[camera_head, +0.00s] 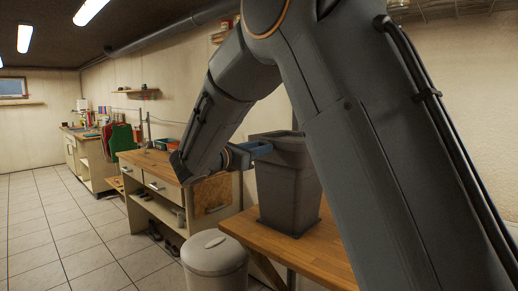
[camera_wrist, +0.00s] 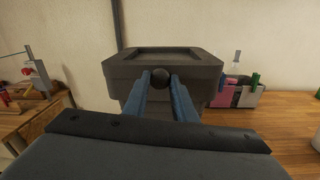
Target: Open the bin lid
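The dark grey bin (camera_head: 288,182) stands upright on a wooden bench. Its lid (camera_wrist: 162,62) lies level on top, with a recessed panel, and looks closed. A round black knob (camera_wrist: 161,77) sits at the lid's near side. My gripper (camera_head: 262,148) reaches the bin's upper left side, and its blue fingers also show in the wrist view (camera_wrist: 161,84). The fingertips are apart, one on each side of the knob. I cannot tell whether they touch it. My arm hides part of the bin's right side in the head view.
A round pedal bin (camera_head: 216,262) stands on the floor beside the wooden bench (camera_head: 290,250). A pink and grey container (camera_wrist: 238,93) with bottles stands to the right of the bin. A cabinet with a wooden top (camera_head: 150,160) lines the wall. The tiled floor at left is clear.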

